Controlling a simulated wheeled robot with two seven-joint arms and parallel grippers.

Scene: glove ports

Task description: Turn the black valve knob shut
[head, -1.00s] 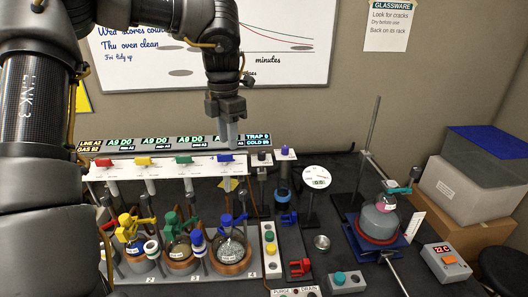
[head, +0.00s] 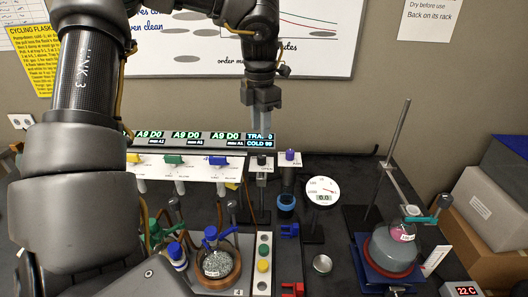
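The black valve knob (head: 261,160) sits on top of a short post on the bench, right of the white valve rail, with a small "OPEN" label just below it. My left gripper (head: 263,134) points straight down, and its fingertips show just above the knob in the picture, in front of the lit display strip. A small gap shows between the tips and the knob; they do not appear to touch. The fingers are close together, and I cannot tell whether there is a gap between them. My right gripper is not in view.
The white rail (head: 190,170) carries yellow, green and blue valves to the left. A purple-topped post (head: 290,156) stands close on the right, then a round gauge (head: 322,191). A flask (head: 392,247) on a blue stand is further right. Flasks stand below the rail.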

